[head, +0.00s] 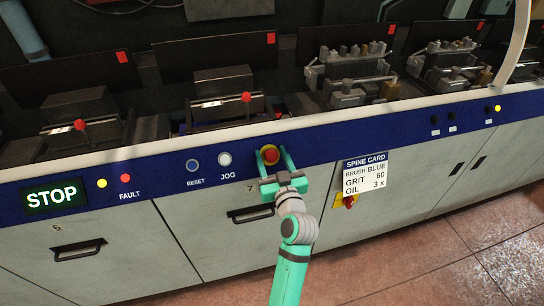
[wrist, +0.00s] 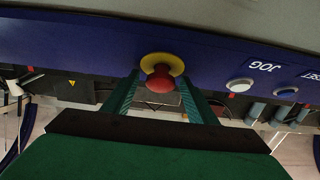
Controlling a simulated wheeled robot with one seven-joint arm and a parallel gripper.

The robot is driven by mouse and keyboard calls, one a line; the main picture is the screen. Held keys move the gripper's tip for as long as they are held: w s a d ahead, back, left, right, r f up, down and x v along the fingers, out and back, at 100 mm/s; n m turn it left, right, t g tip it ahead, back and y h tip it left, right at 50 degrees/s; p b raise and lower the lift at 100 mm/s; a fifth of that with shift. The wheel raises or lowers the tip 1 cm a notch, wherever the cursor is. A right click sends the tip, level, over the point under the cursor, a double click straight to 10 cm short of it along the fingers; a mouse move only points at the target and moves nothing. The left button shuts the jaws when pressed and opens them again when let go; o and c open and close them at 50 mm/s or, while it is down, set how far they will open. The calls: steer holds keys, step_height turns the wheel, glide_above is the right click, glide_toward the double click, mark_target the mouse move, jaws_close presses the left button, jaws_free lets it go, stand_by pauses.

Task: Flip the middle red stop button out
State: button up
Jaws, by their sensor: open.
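The red stop button (head: 270,154) with its yellow collar sits on the blue panel strip, right of the JOG button. My gripper (head: 271,160) is open, with one green finger on each side of the button. In the wrist view my gripper (wrist: 158,90) straddles the red cap with a gap visible on both sides. I cannot tell whether the fingertips touch the panel.
The white JOG button (head: 224,159) and blue RESET button (head: 194,165) sit left of the stop button. A lit STOP sign (head: 52,195) is at far left.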

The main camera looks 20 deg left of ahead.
steer(key=shift+c, duration=0.3)
jaws_close()
steer(key=shift+s+d+r, duration=0.35)
steer(key=shift+s+d, duration=0.05)
jaws_free()
steer(key=shift+s, duration=0.1)
steer(key=shift+o, duration=0.3)
